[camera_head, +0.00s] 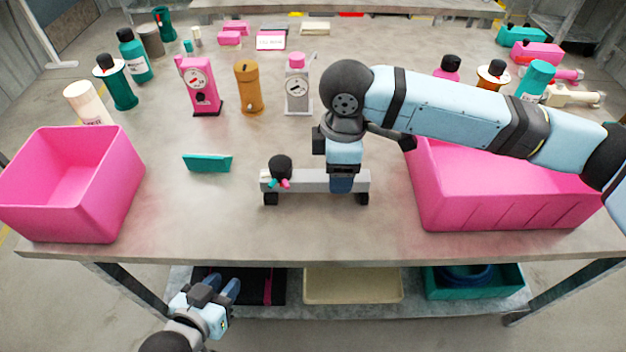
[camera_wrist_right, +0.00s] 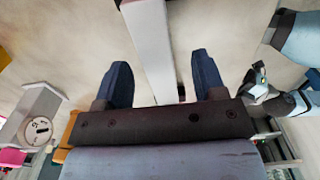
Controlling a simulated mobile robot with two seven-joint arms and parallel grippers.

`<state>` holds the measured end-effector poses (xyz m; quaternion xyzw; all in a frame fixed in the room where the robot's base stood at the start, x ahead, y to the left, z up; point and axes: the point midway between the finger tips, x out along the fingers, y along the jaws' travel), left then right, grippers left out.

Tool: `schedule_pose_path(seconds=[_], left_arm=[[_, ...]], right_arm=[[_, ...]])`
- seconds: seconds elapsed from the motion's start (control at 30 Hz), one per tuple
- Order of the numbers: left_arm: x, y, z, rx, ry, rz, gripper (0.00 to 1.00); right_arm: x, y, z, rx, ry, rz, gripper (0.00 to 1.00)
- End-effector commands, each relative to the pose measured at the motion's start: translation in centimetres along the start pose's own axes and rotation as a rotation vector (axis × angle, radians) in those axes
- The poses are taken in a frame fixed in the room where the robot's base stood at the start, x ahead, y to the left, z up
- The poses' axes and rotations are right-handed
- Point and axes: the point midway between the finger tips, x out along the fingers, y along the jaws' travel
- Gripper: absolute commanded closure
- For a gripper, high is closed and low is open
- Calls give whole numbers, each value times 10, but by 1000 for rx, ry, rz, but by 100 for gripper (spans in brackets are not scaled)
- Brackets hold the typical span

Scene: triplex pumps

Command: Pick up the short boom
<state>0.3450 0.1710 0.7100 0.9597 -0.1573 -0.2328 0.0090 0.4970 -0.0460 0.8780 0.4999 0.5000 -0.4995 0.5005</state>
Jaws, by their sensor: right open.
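A light grey bar (camera_head: 300,181) on two black feet lies across the front middle of the table; it looks like the short boom. A black knob (camera_head: 280,167) with small teal and pink ends sits near its left end. My right gripper (camera_head: 342,185) is over the bar's right part, pointing down. In the right wrist view the gripper (camera_wrist_right: 160,82) is open, and the bar (camera_wrist_right: 150,45) runs between its two blue fingers with gaps on both sides. My left gripper (camera_head: 222,285) is low in front of the table, open and empty.
Pink bins stand at the left (camera_head: 75,195) and right (camera_head: 500,190) of the table. A teal plate (camera_head: 207,163) stands left of the bar. Pink, orange and grey pump bodies (camera_head: 248,88) stand behind, with bottles at the back left.

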Motion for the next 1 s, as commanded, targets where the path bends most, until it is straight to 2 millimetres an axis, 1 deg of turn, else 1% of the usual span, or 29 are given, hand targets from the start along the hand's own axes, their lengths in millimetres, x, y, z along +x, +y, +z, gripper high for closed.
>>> schedule_pose_path(seconds=[0.1,0.23,0.3,0.47,0.5,0.67,0.7,0.77,0.8,1.0], left_arm=[[0,0,0,0,0,0,67],[0,0,0,0,0,0,67],[0,0,0,0,0,0,67],[0,0,0,0,0,0,67],[0,0,0,0,0,0,67],[0,0,0,0,0,0,67],[0,0,0,0,0,0,67],[0,0,0,0,0,0,67],[0,0,0,0,0,0,67],[0,0,0,0,0,0,67]], right_arm=[[19,2,-1,0,-2,-3,36],[37,3,-1,0,-1,-2,36],[41,3,-1,0,-1,-1,36],[41,3,-1,0,0,-1,36],[41,3,-1,0,0,-1,38],[41,3,-1,0,0,-1,75],[41,3,-1,0,0,-1,84],[41,3,-1,0,0,-1,98],[40,3,-1,0,1,0,100],[39,3,-1,0,1,0,100]])
